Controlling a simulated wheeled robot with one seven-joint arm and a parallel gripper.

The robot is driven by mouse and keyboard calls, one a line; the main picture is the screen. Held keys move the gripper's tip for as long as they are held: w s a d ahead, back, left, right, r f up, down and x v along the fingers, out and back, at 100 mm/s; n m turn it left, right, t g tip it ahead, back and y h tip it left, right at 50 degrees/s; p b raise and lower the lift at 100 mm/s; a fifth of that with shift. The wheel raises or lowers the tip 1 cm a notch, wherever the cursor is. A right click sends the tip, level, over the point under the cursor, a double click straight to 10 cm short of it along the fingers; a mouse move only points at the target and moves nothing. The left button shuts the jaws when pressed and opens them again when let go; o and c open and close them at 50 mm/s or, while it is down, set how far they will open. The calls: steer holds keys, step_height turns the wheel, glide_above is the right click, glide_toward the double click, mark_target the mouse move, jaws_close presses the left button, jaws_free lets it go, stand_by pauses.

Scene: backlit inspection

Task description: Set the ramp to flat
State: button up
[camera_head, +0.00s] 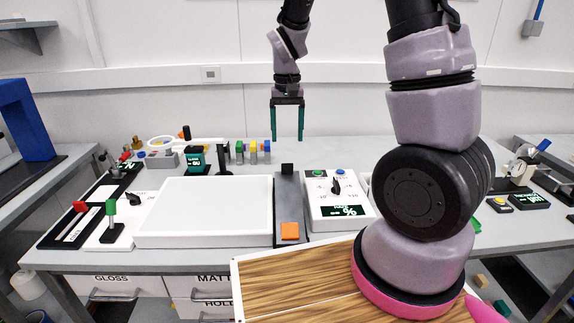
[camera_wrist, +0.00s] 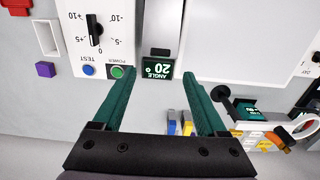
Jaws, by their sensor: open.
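A narrow dark grey ramp (camera_head: 289,190) stands on the table between a white panel and a white dial box. An orange block (camera_head: 290,231) is at its near end and a dark block (camera_head: 287,168) at its far end. In the wrist view, a small readout (camera_wrist: 158,71) at the ramp's far end shows ANGLE 20. My gripper (camera_head: 286,140) is open and empty, with green fingers pointing down, above the back of the table. In the wrist view, its fingertips (camera_wrist: 158,75) lie either side of the readout; I see no contact.
The white dial box (camera_head: 325,215) has a black knob and two buttons. The large white panel (camera_head: 205,205) lies left of the ramp. Several small coloured blocks (camera_head: 253,148) stand behind the panel. A green-topped lever (camera_head: 110,207) is further left. A wooden board (camera_head: 300,280) is in front.

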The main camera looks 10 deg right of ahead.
mark_target(287, 164)
step_height(287, 164, down, 10)
steer(key=shift+f, duration=0.15)
stand_by(0.3)
steer(key=shift+c, duration=0.3)
jaws_close()
stand_by(1.1)
